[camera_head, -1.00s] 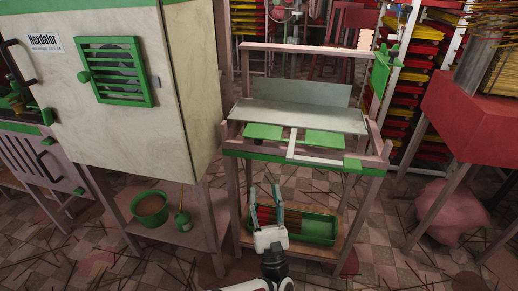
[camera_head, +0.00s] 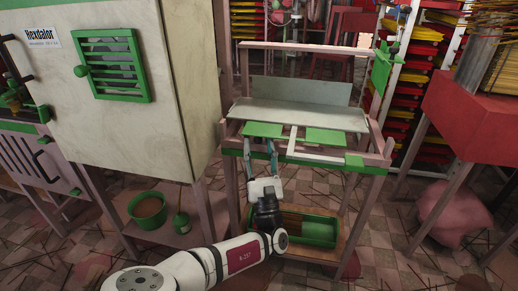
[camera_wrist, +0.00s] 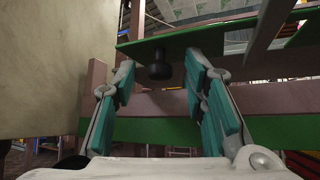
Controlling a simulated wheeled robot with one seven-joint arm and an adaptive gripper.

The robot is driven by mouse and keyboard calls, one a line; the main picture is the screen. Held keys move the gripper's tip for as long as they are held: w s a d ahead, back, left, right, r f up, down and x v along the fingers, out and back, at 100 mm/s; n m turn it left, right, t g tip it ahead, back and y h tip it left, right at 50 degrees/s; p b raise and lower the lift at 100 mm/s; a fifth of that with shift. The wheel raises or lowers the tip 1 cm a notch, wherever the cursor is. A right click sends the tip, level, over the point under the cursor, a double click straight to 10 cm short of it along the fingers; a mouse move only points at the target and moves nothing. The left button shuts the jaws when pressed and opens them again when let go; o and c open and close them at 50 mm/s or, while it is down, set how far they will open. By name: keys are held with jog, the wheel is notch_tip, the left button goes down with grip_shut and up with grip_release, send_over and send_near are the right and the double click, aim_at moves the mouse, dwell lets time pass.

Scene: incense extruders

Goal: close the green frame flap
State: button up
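On the front of a wooden stand (camera_head: 236,113), a green flap lies about level, with a left green plate (camera_head: 262,130), a right green plate (camera_head: 325,136) and a white bar (camera_head: 293,141) between them. In the wrist view, the underside of the green plate (camera_wrist: 230,28) is overhead, with a black knob (camera_wrist: 159,66) hanging from it. My gripper (camera_head: 260,146) is open, below the left plate. In the wrist view, the fingers of my gripper (camera_wrist: 160,68) stand either side of the knob, apart from it. Nothing is held.
A pale metal trough (camera_head: 300,114) sits behind the plates. A cabinet (camera_head: 182,90) with a louvered green vent (camera_head: 113,68) stands close on the left. A green tray (camera_head: 318,231) is on the lower shelf. A red box (camera_head: 470,115) stands right.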

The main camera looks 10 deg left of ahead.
grip_shut()
jog(key=shift+s+r, duration=0.1)
